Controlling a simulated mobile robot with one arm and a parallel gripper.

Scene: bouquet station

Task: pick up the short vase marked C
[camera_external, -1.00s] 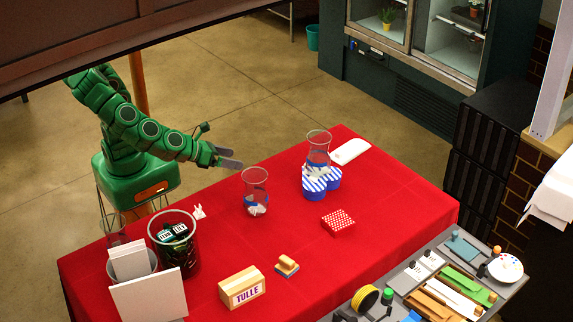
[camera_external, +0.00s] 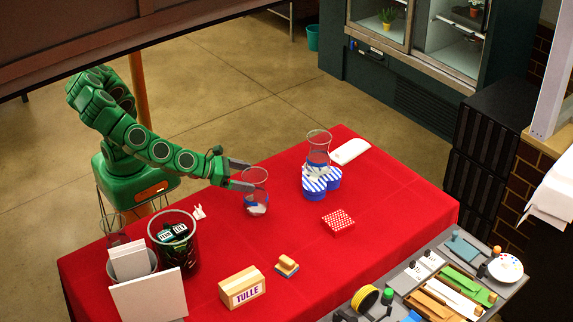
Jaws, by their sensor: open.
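A short clear glass vase (camera_external: 257,184) with a blue band and something pale at its bottom stands upright on the red table. I cannot read a letter on it. Another clear glass vase (camera_external: 318,147), also with a blue band, stands on or just behind a blue-and-white striped heart-shaped box (camera_external: 321,184). A further clear glass vessel (camera_external: 114,229) stands at the table's left end, partly hidden. My gripper (camera_external: 242,174) is open at the left side of the short vase. Its fingers point right and reach the vase's wall; I cannot tell whether they are around it or touching it.
The red table (camera_external: 320,250) is clear in front of the short vase. A red dotted box (camera_external: 338,222), a TULLE box (camera_external: 242,288), a wooden block (camera_external: 287,266) and a dark glass bin (camera_external: 174,245) stand around. A white folded item (camera_external: 350,151) lies behind.

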